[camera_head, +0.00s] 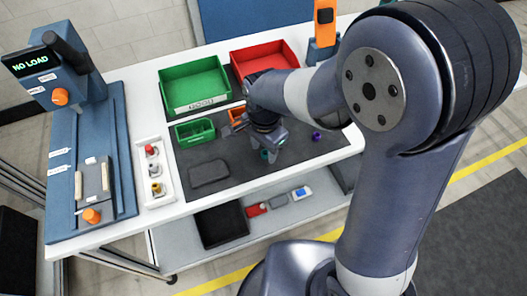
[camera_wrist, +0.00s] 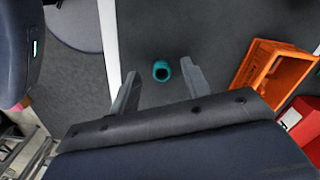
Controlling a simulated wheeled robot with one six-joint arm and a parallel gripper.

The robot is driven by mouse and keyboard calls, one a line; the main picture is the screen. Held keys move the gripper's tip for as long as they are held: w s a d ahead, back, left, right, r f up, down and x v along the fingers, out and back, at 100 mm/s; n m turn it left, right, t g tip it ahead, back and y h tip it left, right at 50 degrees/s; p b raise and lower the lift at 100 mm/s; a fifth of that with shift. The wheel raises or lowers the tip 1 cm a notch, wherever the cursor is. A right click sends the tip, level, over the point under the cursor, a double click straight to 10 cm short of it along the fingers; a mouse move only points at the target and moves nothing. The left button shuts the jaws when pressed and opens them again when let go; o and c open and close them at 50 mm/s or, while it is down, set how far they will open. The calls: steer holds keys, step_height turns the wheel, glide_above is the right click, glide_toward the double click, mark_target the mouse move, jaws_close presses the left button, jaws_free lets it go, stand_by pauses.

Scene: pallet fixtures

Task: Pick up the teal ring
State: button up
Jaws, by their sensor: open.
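The teal ring (camera_wrist: 161,71) lies on the dark mat, its round dark opening facing up toward the wrist camera. In the head view a small teal part of the ring (camera_head: 265,155) shows at my gripper's fingers, which partly hide it. My gripper (camera_wrist: 160,69) is open, with one finger on each side of the ring in the wrist view and a gap to it on both sides. It points down over the mat and holds nothing. The exact height of the fingertips above the ring is hard to tell.
On the table are a green bin (camera_head: 193,87), a red bin (camera_head: 262,60), a small green bin (camera_head: 195,131) and an orange bin (camera_wrist: 272,72). A purple piece (camera_head: 317,136) lies right of my gripper. A white tray (camera_head: 153,173) with small parts and a blue press (camera_head: 62,170) stand left.

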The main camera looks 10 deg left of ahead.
steer(key=shift+w+f, duration=0.25)
steer(key=shift+f, duration=0.3)
steer(key=shift+s, duration=0.1)
steer(key=shift+c, duration=0.5)
jaws_close()
